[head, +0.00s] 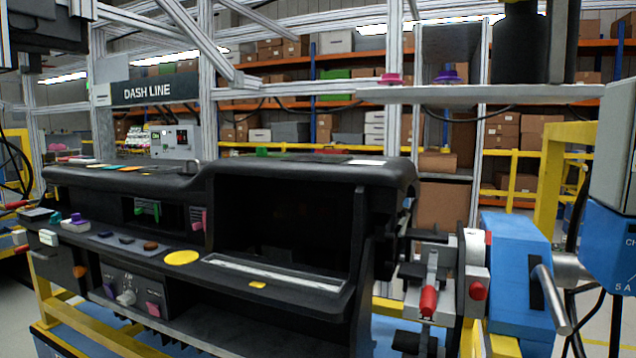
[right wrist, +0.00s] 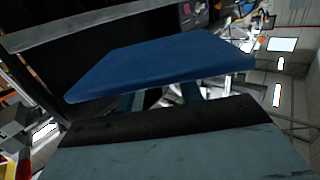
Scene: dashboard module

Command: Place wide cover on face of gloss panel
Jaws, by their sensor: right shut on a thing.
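A wide, flat blue plate, which I take to be the wide cover (right wrist: 165,65), lies across the middle of the right wrist view. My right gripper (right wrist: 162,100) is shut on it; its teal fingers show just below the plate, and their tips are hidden. The black dashboard (head: 110,180) spans the left and middle of the head view. A large dark area (head: 285,215) is in its right half; I cannot tell for sure whether this is the gloss panel. My left gripper is not in view.
A clamp with red tips (head: 428,300) stands at the dashboard's right end, beside a blue block (head: 515,260) with a silver rod. A grey and blue unit (head: 612,235) is at the right edge. A grey beam (head: 480,95) crosses above. Small coloured parts lie on the dashboard.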

